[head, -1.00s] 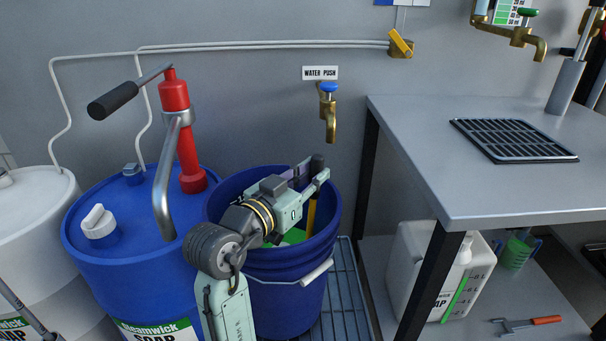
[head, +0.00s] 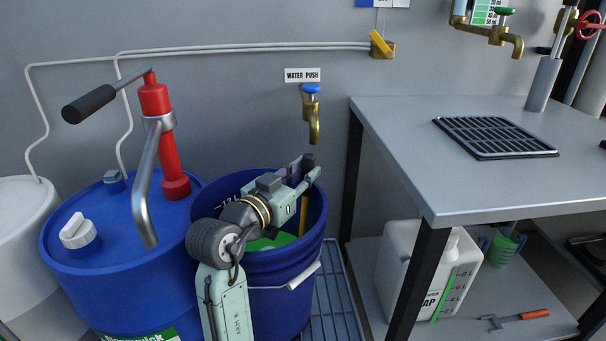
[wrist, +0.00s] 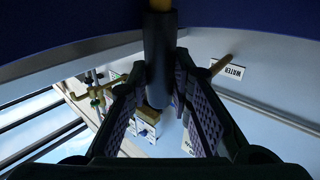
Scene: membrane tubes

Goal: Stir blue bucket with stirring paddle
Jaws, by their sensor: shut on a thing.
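The blue bucket (head: 290,262) stands on the floor beside a blue drum, with green liquid (head: 268,241) inside. My gripper (head: 308,165) is over the bucket's right side, its arm reaching across the opening. It is shut on the stirring paddle's black handle, which shows between the two ridged fingers in the wrist view (wrist: 160,65). The paddle's yellow shaft (head: 303,224) runs down inside the bucket near the right wall. The paddle's lower end is hidden. The bucket's dark blue wall (wrist: 60,20) fills the top of the wrist view.
The blue soap drum (head: 85,250) with a red pump (head: 160,130) stands close at left. A brass water tap (head: 313,120) is on the wall above the bucket. A metal table (head: 400,150) with a black leg is at right. A floor grate (head: 335,305) lies right of the bucket.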

